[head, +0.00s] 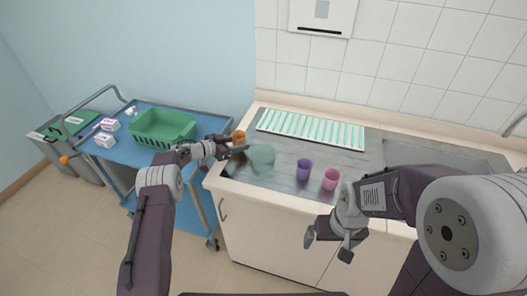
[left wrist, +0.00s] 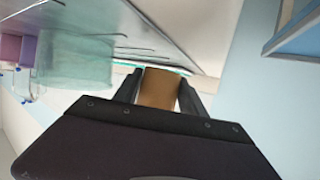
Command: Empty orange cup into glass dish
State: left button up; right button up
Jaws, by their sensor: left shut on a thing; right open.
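The orange cup (head: 239,137) is at the left end of the counter in the head view. My left gripper (head: 236,147) is shut on it; the left wrist view shows the orange cup (left wrist: 159,88) between the two fingers. The glass dish (head: 263,158), pale teal and see-through, stands on the counter just right of the left gripper. The glass dish also shows in the left wrist view (left wrist: 75,65). What is inside the cup is hidden. My right gripper (head: 329,245) is open and empty, in front of the counter cabinets.
A purple cup (head: 304,169) and a pink cup (head: 331,179) stand right of the dish. A white rack with green stripes (head: 311,129) lies behind them. A blue trolley (head: 118,152) with a green basket (head: 163,128) and small boxes stands left of the counter.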

aim_at(242, 142)
pick_arm(q)
jog(key=p, duration=0.1)
jog(key=s+r+m+p, duration=0.1)
jog(key=p, duration=0.1)
jog(key=shift+d+r+y, duration=0.2)
jog(key=shift+y, duration=0.1)
jog(key=shift+m+t+y, duration=0.5)
jog(key=shift+m+t, duration=0.1)
jog(key=shift+m, duration=0.2)
jog(key=r+p, duration=0.1)
jog(key=d+r+p, duration=0.1)
jog(key=p, duration=0.1)
jog(key=r+p, duration=0.2)
jog(key=shift+s+d+r, duration=0.1)
jog(key=shift+s+d, duration=0.15)
jog(key=shift+s, duration=0.15)
jog(key=shift+s+d+r+p, duration=0.1)
jog(key=shift+r+p, duration=0.1)
jog(key=shift+p, duration=0.1)
jog(key=shift+s+d+r+m+t+y+b, duration=0.25)
jog(key=shift+m+t+y+b, duration=0.3)
jog(key=shift+m+b, duration=0.9)
jog(key=shift+s+d+r+m+t+y+b, duration=0.2)
jog(key=shift+m+t+y+b, duration=0.35)
jog(key=shift+b, duration=1.75)
jog(key=shift+s+d+r+m+t+y+b, duration=0.25)
jog(key=shift+m+t+y+b, duration=0.2)
jog(key=shift+m+b, duration=1.05)
